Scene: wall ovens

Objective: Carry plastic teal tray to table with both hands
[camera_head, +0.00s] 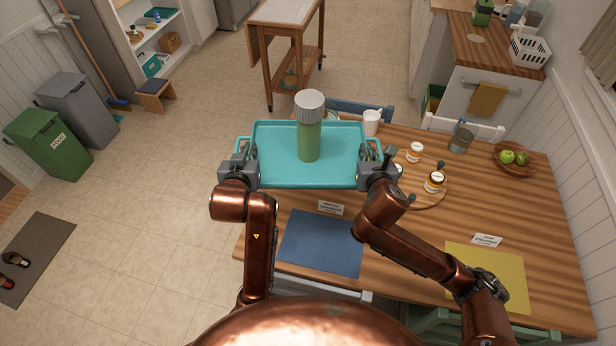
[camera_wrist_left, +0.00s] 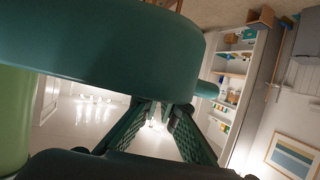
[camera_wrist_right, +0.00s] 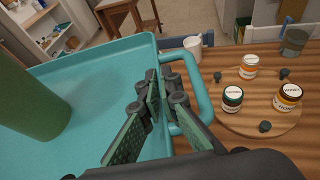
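The teal tray (camera_head: 275,178) is held level in the air, partly over the table's far left part and partly over the floor. A green bottle with a grey lid (camera_head: 309,135) stands upright on it. My left gripper (camera_head: 246,152) is shut on the tray's left side at the handle; its fingers (camera_wrist_left: 165,112) show below the tray's broad rim. My right gripper (camera_head: 374,153) is shut on the tray's right side, one finger inside the wall and one in the handle opening, as the right wrist view shows (camera_wrist_right: 163,88). The wooden table (camera_head: 410,240) lies below and to the right.
On the table are a blue mat (camera_head: 322,243), a yellow mat (camera_head: 490,275), a round board with jars (camera_head: 430,196), a white mug (camera_head: 371,122) and a fruit bowl (camera_head: 513,160). Chairs stand around it.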

